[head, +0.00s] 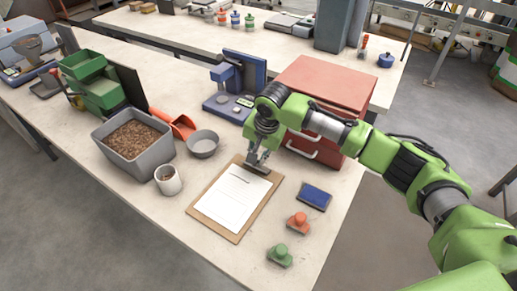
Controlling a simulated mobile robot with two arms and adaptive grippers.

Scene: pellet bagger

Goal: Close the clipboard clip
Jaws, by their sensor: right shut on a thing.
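The clipboard (213,221) lies flat on the table, a brown board with a white printed sheet (233,199) on it. Its metal clip (252,171) is at the board's far end and is mostly hidden by my right gripper. My right gripper (258,163) reaches down from the right onto that clip end and is shut on the clip. The sheet lies below the clip end; whether the clip presses on it cannot be told. My left gripper does not show.
A red drawer cabinet (328,86) stands close behind my right arm. A grey pellet bin (134,146), a white cup (168,180) and a grey bowl (203,143) stand left of the clipboard. A blue ink pad (314,196), an orange stamp (298,222) and a green stamp (280,255) lie right.

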